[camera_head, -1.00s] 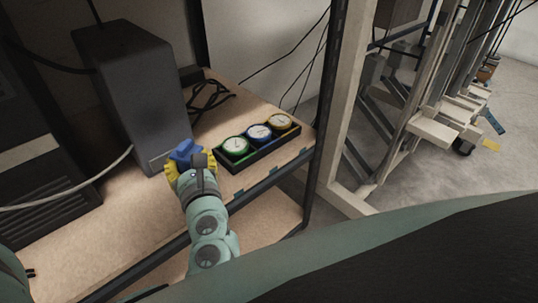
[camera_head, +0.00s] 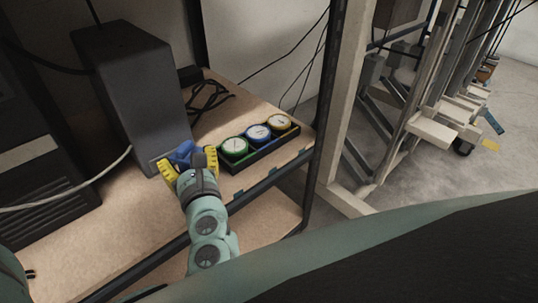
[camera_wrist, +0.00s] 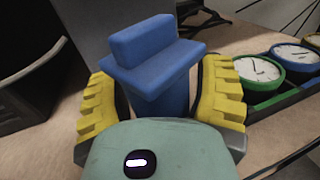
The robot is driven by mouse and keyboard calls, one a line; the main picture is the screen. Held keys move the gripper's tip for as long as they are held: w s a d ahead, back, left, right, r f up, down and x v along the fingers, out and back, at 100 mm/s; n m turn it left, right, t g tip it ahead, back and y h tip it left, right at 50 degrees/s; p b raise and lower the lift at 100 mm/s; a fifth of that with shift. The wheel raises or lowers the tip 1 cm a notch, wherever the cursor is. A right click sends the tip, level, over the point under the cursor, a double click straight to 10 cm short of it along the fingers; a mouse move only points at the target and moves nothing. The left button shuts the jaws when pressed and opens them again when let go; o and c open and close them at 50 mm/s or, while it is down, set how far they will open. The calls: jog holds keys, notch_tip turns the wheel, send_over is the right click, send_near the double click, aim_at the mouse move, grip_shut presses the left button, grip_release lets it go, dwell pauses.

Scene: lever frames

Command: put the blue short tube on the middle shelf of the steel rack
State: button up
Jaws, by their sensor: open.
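The blue short tube (camera_head: 183,153) is upright on the shelf board (camera_head: 245,200), close in front of a dark grey box; its foot is hidden by my gripper. In the wrist view the blue tube (camera_wrist: 155,70) shows a wide flange with a raised bar on top. My gripper (camera_head: 189,164) has yellow ribbed fingers, open, one on each side of the tube. In the wrist view a narrow gap shows by each finger. The steel rack (camera_head: 322,120) has a dark post at the right and a lower board below this shelf.
The dark grey box (camera_head: 130,90) stands just behind the tube. A black tray (camera_head: 232,166) with green, blue and yellow dials lies to the right. Black cables (camera_head: 208,97) lie behind. Board is bare at the front left.

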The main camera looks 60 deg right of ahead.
jog(key=p+v, duration=0.5)
jog(key=v, duration=0.7)
dwell(0.6)
